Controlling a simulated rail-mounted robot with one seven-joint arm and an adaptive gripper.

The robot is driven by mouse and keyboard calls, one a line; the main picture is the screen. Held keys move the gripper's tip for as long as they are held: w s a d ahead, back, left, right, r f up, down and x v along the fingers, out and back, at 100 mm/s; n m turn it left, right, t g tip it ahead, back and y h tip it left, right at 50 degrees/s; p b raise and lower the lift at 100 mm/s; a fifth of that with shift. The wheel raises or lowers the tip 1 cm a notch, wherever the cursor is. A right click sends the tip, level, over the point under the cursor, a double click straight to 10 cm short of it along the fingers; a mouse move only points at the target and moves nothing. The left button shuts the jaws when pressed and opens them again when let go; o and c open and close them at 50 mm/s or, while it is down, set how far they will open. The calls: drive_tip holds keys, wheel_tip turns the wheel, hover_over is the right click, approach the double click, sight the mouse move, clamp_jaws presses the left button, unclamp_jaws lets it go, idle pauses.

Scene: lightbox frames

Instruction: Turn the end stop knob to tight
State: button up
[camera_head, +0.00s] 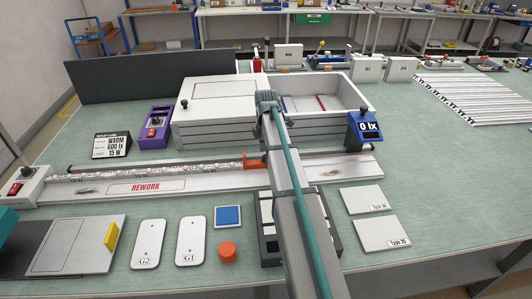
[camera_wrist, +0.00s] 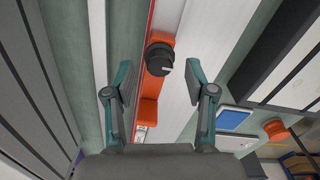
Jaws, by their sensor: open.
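The orange end stop (camera_head: 253,163) sits on the long white ruled rail, just left of my arm in the head view. In the wrist view the orange end stop (camera_wrist: 150,111) carries a round black knob (camera_wrist: 159,58) with a small pale mark on its lower edge. My gripper (camera_wrist: 159,76) is open and empty, with one finger on each side of the knob in that picture. I cannot tell how far above the knob the fingers are. In the head view my arm hides the knob.
A dark tray (camera_head: 272,244), an orange puck (camera_head: 227,252) and a blue square (camera_head: 229,216) lie in front.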

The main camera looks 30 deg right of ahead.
drive_tip(key=shift+f, duration=0.8)
clamp_jaws()
